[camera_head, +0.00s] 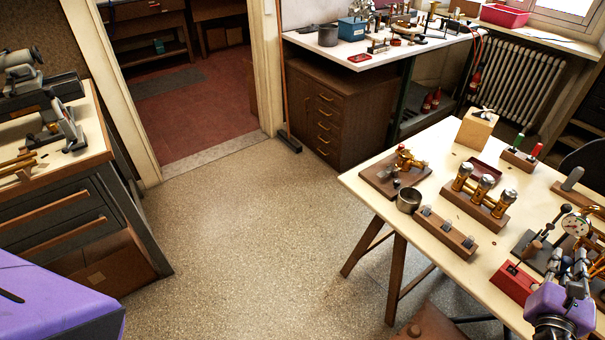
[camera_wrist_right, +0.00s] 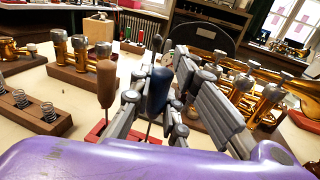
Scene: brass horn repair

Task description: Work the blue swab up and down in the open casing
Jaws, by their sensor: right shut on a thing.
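My right gripper (camera_head: 572,262) is at the lower right of the head view, over the front right of the worktable. In the right wrist view its fingers (camera_wrist_right: 165,95) are closed around a dark blue handle (camera_wrist_right: 158,88), which looks like the blue swab. The brass casings (camera_head: 484,188) stand upright on a wooden block, apart from the gripper. They also show at the left of the wrist view (camera_wrist_right: 80,52). I cannot tell which casing is open. My left gripper is out of view.
A brown-handled tool (camera_wrist_right: 105,75) stands close beside the gripper. A block with several springs (camera_head: 446,231), a metal cup (camera_head: 408,201) and a dial gauge (camera_head: 575,224) are on the table. A brass horn (camera_wrist_right: 265,75) lies to the right in the wrist view.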

